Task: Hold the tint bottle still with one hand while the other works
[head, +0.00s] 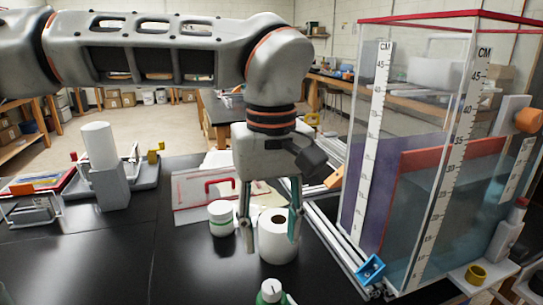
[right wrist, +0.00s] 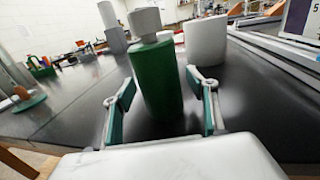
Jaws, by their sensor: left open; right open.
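The tint bottle, as I take it, is the green bottle with a white cap (head: 270,292) at the bottom edge of the head view, mostly cut off. In the right wrist view the green bottle (right wrist: 162,85) stands upright on the black bench. My right gripper (right wrist: 160,92) is open, with one finger on each side of it in the picture; no contact is clear. My left gripper (head: 270,230) is open and points down at a white paper roll (head: 278,240), its fingers at the roll's left and right sides. Whether they touch it is unclear.
A white jar with a green band (head: 222,219) stands just left of the roll. A large clear tank with scales (head: 430,200) and metal rails (head: 325,235) fill the right. A grey block with a white cylinder (head: 105,170) stands left. The front-left bench (head: 90,255) is clear.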

